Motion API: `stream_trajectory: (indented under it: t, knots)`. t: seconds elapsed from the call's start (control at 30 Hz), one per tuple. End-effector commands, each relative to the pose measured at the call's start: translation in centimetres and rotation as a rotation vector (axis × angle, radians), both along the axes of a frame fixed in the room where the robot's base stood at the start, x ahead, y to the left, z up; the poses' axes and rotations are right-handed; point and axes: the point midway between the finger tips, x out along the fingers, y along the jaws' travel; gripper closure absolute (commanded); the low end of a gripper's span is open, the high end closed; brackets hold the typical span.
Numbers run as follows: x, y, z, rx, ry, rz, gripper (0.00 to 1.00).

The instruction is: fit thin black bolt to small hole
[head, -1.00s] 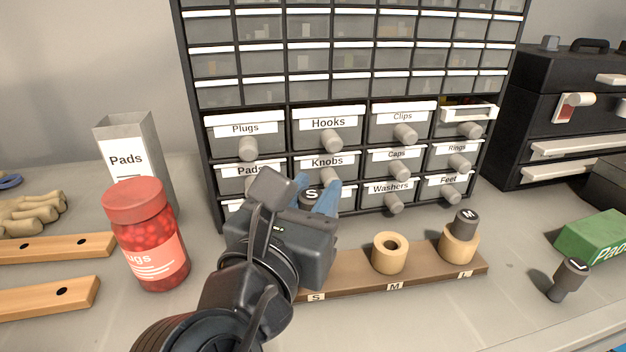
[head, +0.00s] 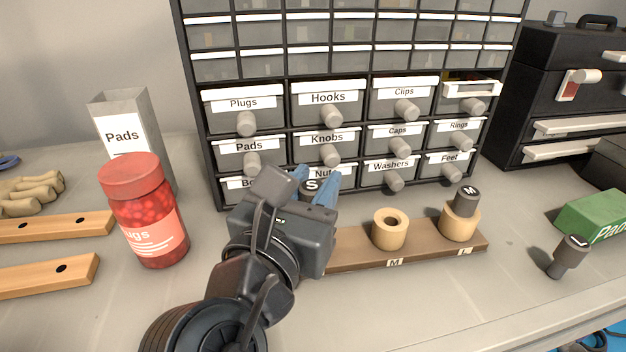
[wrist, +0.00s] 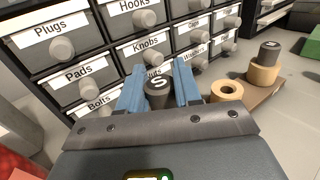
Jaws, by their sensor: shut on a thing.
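The thin black bolt, its cap marked S (head: 311,185), is held between the blue fingers of my gripper (head: 315,188). In the wrist view the bolt (wrist: 158,90) sits upright between the two fingers (wrist: 160,92). The brown board (head: 350,252) lies below and to the right. Its S end is hidden behind my gripper, so the small hole does not show. The middle wooden ring (head: 389,232), by the M label, has an empty hole. The ring by the L label (head: 459,225) holds a black bolt marked M (head: 466,200). A black bolt marked L (head: 568,256) stands tilted on the table.
A drawer cabinet (head: 328,120) stands close behind my gripper. A red-lidded jar (head: 145,215) and a Pads box (head: 125,135) are at left, with wooden strips (head: 45,272). A green box (head: 595,215) is at right. The front table is clear.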

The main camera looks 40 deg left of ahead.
Motion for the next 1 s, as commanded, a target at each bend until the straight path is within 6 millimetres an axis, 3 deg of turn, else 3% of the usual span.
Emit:
stream_trajectory:
  t: [1.0]
  knots:
    - [0.0,0.0,-2.8,0.000,0.000,0.001,0.99]
